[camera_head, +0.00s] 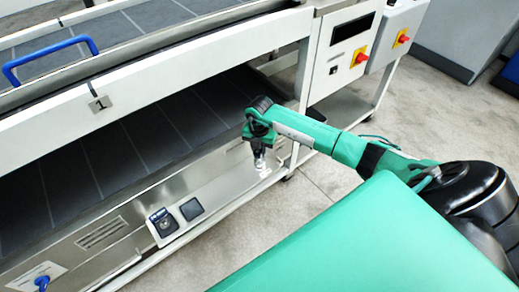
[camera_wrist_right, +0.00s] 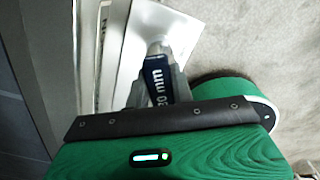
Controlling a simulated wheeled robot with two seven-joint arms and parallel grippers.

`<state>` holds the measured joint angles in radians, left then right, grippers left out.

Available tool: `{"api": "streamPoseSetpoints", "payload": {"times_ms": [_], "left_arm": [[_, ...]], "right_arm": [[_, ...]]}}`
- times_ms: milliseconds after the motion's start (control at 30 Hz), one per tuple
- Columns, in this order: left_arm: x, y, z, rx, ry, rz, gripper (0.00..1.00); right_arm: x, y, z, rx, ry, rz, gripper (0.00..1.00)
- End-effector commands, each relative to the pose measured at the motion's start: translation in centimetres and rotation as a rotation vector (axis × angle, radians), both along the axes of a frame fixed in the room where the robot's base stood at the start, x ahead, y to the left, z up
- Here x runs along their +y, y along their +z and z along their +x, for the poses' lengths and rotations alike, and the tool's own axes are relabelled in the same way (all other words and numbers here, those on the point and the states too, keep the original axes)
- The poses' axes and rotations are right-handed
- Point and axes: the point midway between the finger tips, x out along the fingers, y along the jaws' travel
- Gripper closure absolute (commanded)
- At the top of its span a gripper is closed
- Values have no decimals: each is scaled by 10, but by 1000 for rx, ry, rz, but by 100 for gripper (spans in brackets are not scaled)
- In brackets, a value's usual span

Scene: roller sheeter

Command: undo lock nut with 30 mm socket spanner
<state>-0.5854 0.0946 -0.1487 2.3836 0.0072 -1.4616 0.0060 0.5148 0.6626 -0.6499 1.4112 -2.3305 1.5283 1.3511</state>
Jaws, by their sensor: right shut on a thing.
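My right gripper (camera_head: 258,153) hangs at the lower front of the sheeter, over the right end of a pale ledge. In the right wrist view my right gripper (camera_wrist_right: 158,92) is shut on the socket spanner (camera_wrist_right: 157,75), whose dark blue part carries a "30 mm" label. Beyond the label a pale metal part of the spanner points away from the gripper towards a white surface. The spanner's far end and the lock nut cannot be made out; the gripper and spanner cover that spot. My left gripper is in neither view.
The sheeter's pale frame (camera_head: 150,85) with a "1" plate (camera_head: 99,104) and blue handle (camera_head: 50,60) runs along the left. Control boxes with red knobs (camera_head: 361,58) stand behind. Sockets (camera_head: 191,209) sit on the low ledge.

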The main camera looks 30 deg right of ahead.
Motion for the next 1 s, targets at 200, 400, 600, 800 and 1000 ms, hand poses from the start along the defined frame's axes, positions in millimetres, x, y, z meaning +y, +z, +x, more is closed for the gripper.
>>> {"api": "streamPoseSetpoints", "payload": {"times_ms": [200, 400, 600, 800, 1000], "left_arm": [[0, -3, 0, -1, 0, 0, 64], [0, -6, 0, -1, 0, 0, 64], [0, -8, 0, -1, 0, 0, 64], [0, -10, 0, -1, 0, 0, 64], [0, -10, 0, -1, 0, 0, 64]], "right_arm": [[0, -5, 0, -1, 0, 1, 100], [0, -9, 0, -1, 0, 1, 100], [0, -13, 0, -1, 0, 1, 100], [0, -16, 1, -1, 0, 1, 100], [0, -16, 1, -1, 0, 1, 100]]}}
